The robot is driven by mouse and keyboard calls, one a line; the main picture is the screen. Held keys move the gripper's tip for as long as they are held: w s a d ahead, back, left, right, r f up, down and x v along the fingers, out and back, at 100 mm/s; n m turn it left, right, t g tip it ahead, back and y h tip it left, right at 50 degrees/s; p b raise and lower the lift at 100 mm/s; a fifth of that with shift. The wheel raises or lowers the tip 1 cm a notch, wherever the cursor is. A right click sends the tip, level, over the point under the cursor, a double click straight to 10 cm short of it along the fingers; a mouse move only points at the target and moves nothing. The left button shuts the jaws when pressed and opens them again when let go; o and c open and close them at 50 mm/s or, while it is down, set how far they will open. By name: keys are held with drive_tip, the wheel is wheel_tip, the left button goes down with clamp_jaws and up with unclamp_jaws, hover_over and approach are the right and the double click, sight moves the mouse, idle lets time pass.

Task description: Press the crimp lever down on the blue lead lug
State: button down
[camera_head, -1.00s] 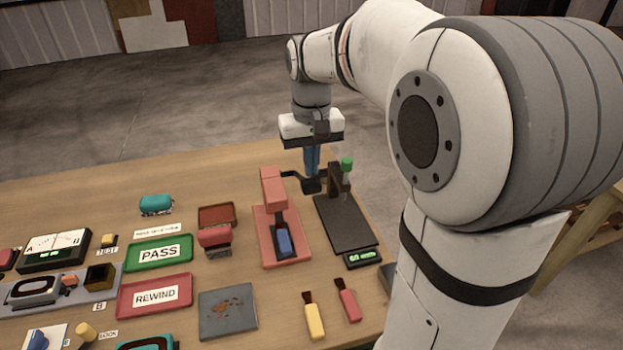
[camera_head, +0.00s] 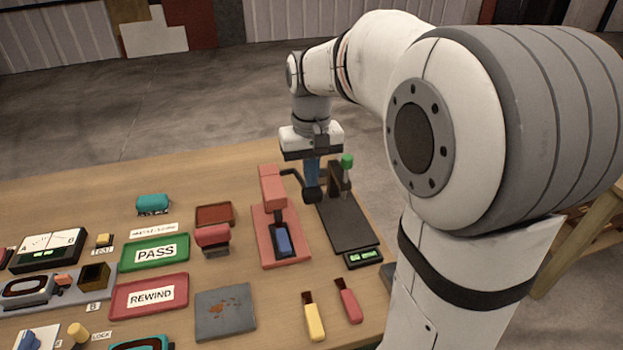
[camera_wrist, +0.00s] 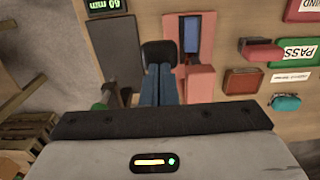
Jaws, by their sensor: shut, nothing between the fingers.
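The red crimp press (camera_head: 271,209) stands on the bench with a blue lead lug (camera_head: 283,241) in the dark slot of its base. The lug also shows in the wrist view (camera_wrist: 191,35). The press's black crimp lever (camera_head: 292,175) reaches right and slopes down to a dark end pad (camera_head: 312,195). My gripper (camera_head: 312,183) is shut and empty, with its blue fingers pointing down at this pad. In the wrist view the fingertips (camera_wrist: 160,72) meet or nearly meet the pad (camera_wrist: 158,53); exact contact is hidden.
A dark gauge plate (camera_head: 347,224) with a green-topped post (camera_head: 346,163) stands close right of the lever. Yellow (camera_head: 315,320) and red (camera_head: 348,304) handled tools lie in front. Green PASS (camera_head: 155,252) and red REWIND (camera_head: 150,295) trays lie left. The bench behind the press is clear.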

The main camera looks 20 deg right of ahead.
sight(311, 193)
drive_tip(key=shift+w+f+b, duration=0.1)
drive_tip(key=shift+f+b, duration=1.45)
drive_tip(key=shift+f, duration=1.05)
wheel_tip(311, 193, up, 5)
drive_tip(key=p, duration=0.4)
drive_tip(key=shift+w+f, duration=0.15)
drive_tip(key=shift+s+r+p, duration=0.2)
drive_tip(key=shift+r+p, duration=0.2)
drive_tip(key=shift+r, duration=0.1)
drive_tip(key=shift+s+r+p, duration=0.15)
drive_tip(key=shift+r+p, duration=0.2)
drive_tip(key=shift+r, duration=0.15)
drive_tip(key=shift+w+r+p, duration=0.2)
drive_tip(key=shift+r+p, duration=0.4)
drive_tip(key=shift+r, duration=0.1)
drive_tip(key=shift+r+p, duration=1.2)
drive_tip(key=shift+r, duration=0.4)
drive_tip(key=shift+s, duration=0.1)
